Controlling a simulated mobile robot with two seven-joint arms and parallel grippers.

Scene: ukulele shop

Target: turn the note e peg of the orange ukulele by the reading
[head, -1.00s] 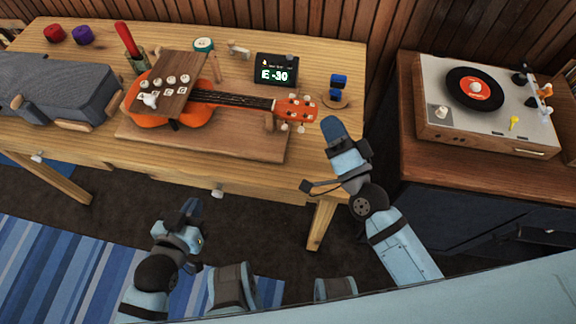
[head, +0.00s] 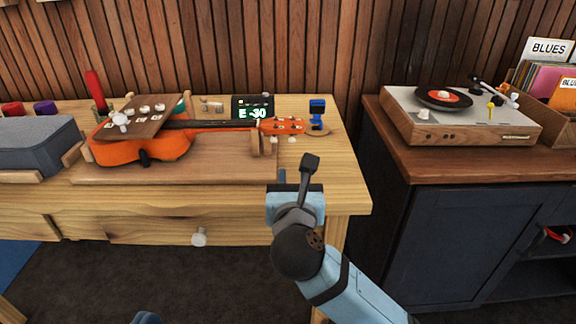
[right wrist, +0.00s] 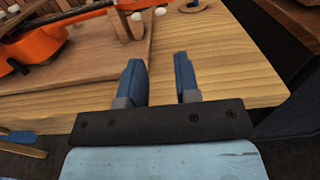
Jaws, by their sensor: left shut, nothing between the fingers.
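The orange ukulele (head: 155,147) lies on a wooden board on the workbench, its headstock (head: 283,126) pointing right. White pegs (head: 291,140) stick out from the headstock; I cannot tell which is the E peg. They also show at the top of the right wrist view (right wrist: 160,11). A black tuner (head: 252,107) behind the neck reads "E -30". My right gripper (head: 294,180) is in front of the headstock, over the bench's front edge; its two fingers are apart and empty in the right wrist view (right wrist: 159,80). Only a bit of my left gripper (head: 147,317) shows at the bottom edge, shut and empty.
A wooden block (head: 257,143) supports the neck. A wooden plate with pegs (head: 140,116) covers part of the ukulele body. A blue item (head: 317,112) stands right of the headstock. A grey case (head: 35,142) lies left. A record player (head: 455,120) sits on the right cabinet.

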